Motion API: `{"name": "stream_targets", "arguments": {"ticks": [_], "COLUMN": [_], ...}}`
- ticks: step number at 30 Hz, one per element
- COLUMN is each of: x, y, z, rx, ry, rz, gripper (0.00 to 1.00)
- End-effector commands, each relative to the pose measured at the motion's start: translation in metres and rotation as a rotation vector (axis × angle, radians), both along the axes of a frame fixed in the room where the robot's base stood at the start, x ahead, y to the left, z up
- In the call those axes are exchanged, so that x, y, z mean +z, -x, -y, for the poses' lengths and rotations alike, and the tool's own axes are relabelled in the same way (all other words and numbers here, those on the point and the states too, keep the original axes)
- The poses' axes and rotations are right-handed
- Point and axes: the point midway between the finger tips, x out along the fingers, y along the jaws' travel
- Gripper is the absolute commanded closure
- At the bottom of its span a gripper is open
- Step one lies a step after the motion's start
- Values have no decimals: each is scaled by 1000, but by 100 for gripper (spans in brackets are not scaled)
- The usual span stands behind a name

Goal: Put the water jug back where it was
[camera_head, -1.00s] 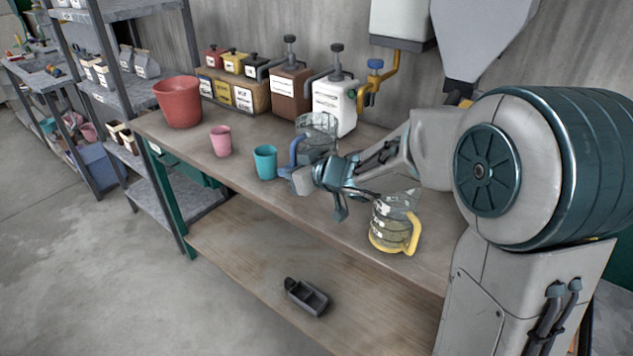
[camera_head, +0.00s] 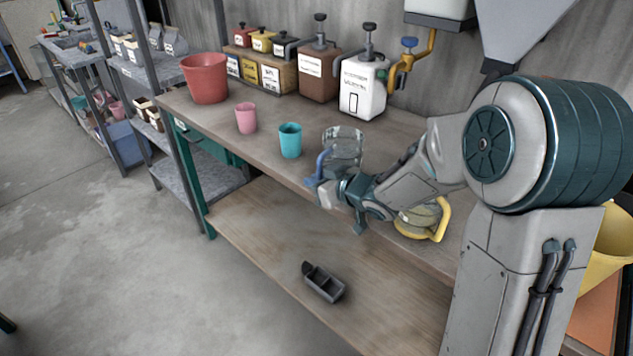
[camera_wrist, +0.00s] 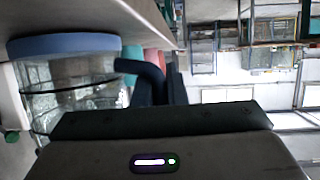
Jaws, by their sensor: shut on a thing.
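A clear glass jug (camera_head: 344,145) with a blue handle (camera_head: 320,163) is at the front part of the workbench, right of the teal cup. My gripper (camera_head: 325,187) is shut on the blue handle. In the wrist view the jug (camera_wrist: 70,90) stands at the left with its blue base (camera_wrist: 65,46) close to the bench surface, and its handle (camera_wrist: 145,75) runs between my fingers. I cannot tell whether the base touches the bench. A second glass jug with a yellow base and handle (camera_head: 440,220) stands to the right, partly hidden by my arm.
On the bench (camera_head: 210,118) stand a teal cup (camera_head: 290,141), a pink cup (camera_head: 246,119) and a red pot (camera_head: 206,80). Pump containers, a brown one (camera_head: 318,75) and a white one (camera_head: 363,88), stand at the back. A yellow tap (camera_head: 405,70) hangs beside them.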

Motion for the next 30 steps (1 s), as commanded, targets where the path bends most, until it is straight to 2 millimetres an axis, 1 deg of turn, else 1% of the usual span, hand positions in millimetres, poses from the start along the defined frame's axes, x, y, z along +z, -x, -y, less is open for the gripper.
{"name": "stream_targets", "arguments": {"ticks": [5,6,7,8,16,19,23,30], "x": [-4,-3,-3,-3,-2,3,10,31], "y": [0,0,0,0,0,0,12,46], "z": [0,0,0,0,0,0,14,49], "rx": [0,0,0,0,0,0,-2,-4], "ry": [0,0,0,0,0,0,1,1], "rz": [0,0,0,0,0,0,2,3], "gripper": [100,80,72,67,67,67,67,67]}}
